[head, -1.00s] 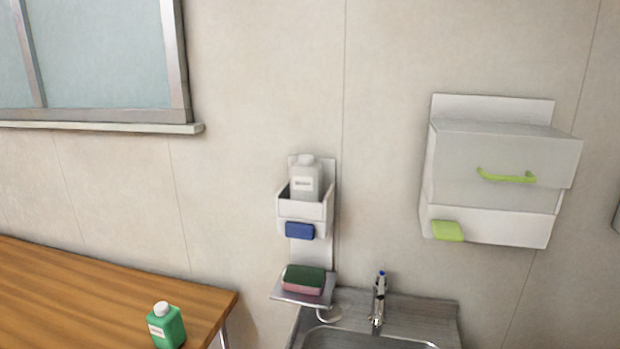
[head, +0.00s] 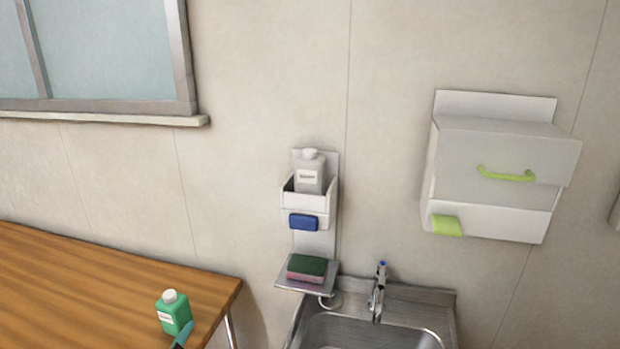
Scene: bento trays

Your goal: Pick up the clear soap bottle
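The clear soap bottle (head: 309,173) is a greyish, see-through bottle with a white cap and a pale label. It stands upright in a white wall holder (head: 305,201) above the sink, and the holder's front hides its lower part. Neither of my grippers shows in the head view, and nothing is touching the bottle.
A green bottle (head: 173,313) stands near the wooden table's (head: 90,285) right end, with a partly cut-off teal thing (head: 183,336) beside it. Below the holder are a blue block (head: 303,222), a sponge (head: 307,268), and the sink's faucet (head: 377,290). A white wall box (head: 490,215) hangs right.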

